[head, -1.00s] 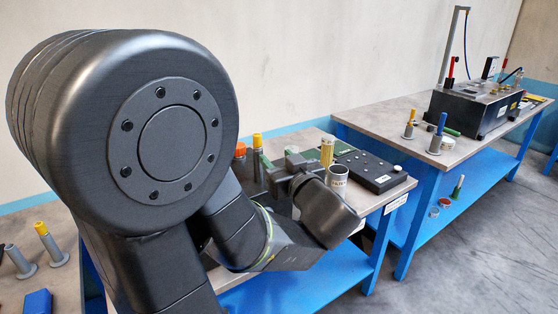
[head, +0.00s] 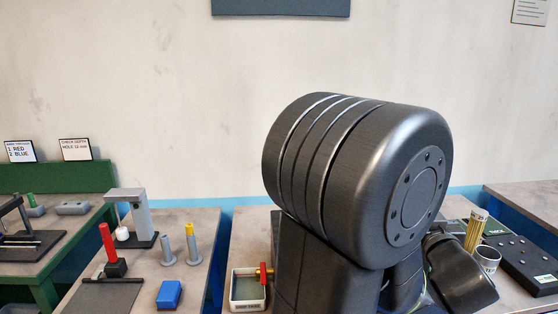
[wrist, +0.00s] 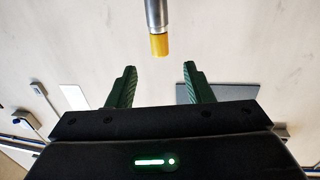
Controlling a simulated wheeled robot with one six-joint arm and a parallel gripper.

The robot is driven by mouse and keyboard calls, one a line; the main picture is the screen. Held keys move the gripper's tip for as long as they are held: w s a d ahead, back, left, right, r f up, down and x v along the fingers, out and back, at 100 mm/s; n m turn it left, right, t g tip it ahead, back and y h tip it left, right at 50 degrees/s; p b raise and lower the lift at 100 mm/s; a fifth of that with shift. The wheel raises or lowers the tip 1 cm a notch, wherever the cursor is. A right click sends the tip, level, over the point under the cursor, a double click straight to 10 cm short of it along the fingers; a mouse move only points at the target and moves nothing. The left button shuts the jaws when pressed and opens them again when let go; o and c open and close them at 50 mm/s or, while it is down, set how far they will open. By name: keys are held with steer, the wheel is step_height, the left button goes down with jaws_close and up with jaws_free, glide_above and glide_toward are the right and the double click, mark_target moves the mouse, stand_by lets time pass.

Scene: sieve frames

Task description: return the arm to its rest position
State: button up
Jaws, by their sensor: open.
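My arm's large dark joint (head: 375,180) fills the middle right of the head view, with a lower link (head: 460,275) at the bottom right. The arm hides my gripper in that view. In the wrist view my gripper (wrist: 160,68) shows two green fingers spread apart, with nothing between them. A grey rod with a yellow end (wrist: 159,44) comes in from the top edge, just beyond the fingertips and apart from both.
Beside the arm are a small tray (head: 247,306), a gauze-coloured cylinder (head: 475,230), a metal cup (head: 487,258) and a black panel (head: 527,263). The left bench has a blue block (head: 169,294), a yellow-topped post (head: 191,244) and a red-handled tool (head: 109,250). The wall behind is mostly bare.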

steer(key=w, duration=0.8)
steer(key=shift+w+d, duration=0.2)
steer(key=shift+d, duration=0.1)
steer(key=shift+r+p, duration=0.15)
steer(key=shift+p, duration=0.15)
